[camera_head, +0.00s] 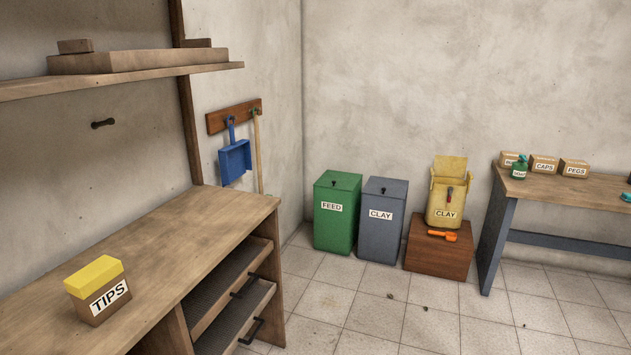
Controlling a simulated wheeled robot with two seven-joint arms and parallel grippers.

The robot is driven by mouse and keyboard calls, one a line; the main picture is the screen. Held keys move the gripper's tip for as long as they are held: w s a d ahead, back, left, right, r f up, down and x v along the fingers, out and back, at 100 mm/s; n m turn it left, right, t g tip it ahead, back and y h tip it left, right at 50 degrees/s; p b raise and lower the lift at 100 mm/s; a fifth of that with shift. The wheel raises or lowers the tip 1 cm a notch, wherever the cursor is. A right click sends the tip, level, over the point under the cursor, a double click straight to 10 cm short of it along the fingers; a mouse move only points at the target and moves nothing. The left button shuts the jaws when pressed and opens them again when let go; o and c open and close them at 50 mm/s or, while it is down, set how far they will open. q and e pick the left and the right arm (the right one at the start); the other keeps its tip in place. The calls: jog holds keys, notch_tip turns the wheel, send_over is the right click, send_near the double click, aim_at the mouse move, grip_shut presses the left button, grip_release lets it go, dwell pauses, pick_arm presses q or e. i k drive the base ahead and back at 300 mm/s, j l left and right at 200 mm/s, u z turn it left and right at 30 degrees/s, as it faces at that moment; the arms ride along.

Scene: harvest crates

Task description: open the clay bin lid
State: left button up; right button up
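A grey bin (381,222) labelled CLAY stands on the floor against the back wall. Its lid (386,187) is down, with a small dark knob on top. A yellow container (444,207), also labelled CLAY, stands to its right on a brown wooden box. A yellow flap (450,169) stands raised at the back of this container, and a small red item shows at its front. Neither of my grippers is in view.
A green FEED bin (337,222) stands just left of the grey bin. An orange scoop (442,236) lies on the wooden box (438,262). A workbench (150,235) with a TIPS box (97,290) fills the left foreground. Tiled floor is mostly open ahead.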

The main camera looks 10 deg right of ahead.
aim_at(393, 188)
jog(key=i+l+z, duration=0.3)
jog(key=i, duration=0.3)
jog(key=i+l+z, duration=0.3)
jog(key=i, duration=0.25)
jog(key=i+j+z, duration=0.1)
jog(key=i+z, duration=0.2)
jog(key=i, duration=0.9)
jog(key=i+j+z, duration=0.15)
jog(key=i, duration=1.1)
jog(key=i+j+z, duration=0.15)
jog(key=i, duration=0.2)
jog(key=i+z, duration=0.2)
jog(key=i+j, duration=0.05)
jog(key=i, duration=0.05)
